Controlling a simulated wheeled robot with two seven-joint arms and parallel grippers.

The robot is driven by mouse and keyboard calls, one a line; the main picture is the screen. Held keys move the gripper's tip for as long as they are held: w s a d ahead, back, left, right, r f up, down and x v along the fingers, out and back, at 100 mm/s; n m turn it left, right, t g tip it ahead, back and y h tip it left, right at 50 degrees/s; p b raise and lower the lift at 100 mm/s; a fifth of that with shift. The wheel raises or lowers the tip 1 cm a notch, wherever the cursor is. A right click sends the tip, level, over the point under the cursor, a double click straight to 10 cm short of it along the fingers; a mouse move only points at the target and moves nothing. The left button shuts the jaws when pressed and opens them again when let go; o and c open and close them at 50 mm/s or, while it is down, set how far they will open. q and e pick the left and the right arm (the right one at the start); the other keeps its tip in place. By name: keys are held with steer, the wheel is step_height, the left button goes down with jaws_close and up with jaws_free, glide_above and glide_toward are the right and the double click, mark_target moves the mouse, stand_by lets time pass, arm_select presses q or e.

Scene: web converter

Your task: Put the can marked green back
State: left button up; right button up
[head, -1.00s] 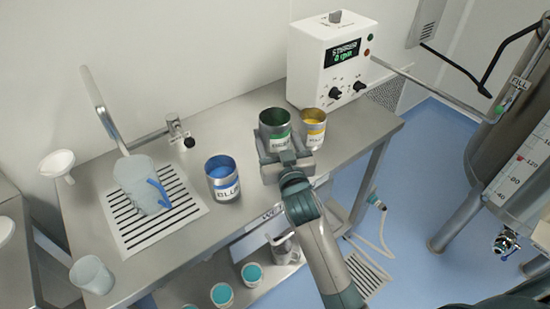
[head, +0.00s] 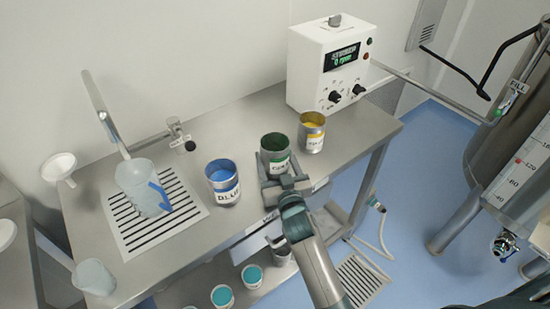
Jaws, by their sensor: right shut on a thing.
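The green can (head: 275,150) is an open metal can with green inside and a pale label, upright at the front part of the steel bench. My right gripper (head: 281,180) is shut on the green can from its front side. Whether the can's base touches the bench is hard to tell. The blue can (head: 224,184) stands to its left and the yellow can (head: 311,133) to its right, apart from it. My left gripper is not in view.
A white stirrer control box (head: 328,65) stands behind the cans. A clear jug (head: 143,188) sits on a slotted drain (head: 150,238) at left. Small teal-topped tubs (head: 222,295) are on the shelf below. Bare bench (head: 235,120) lies behind the cans.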

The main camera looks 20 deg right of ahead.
steer(key=shift+f, duration=0.25)
steer(key=o, duration=1.4)
steer(key=shift+s+r, duration=0.1)
steer(key=shift+s, duration=0.35)
steer(key=s+b, duration=0.1)
steer(key=s, duration=0.2)
steer(key=s+b, duration=0.1)
steer(key=s, duration=0.6)
steer(key=shift+a+b, duration=0.25)
steer(key=shift+b, duration=0.15)
steer(key=shift+s, duration=0.6)
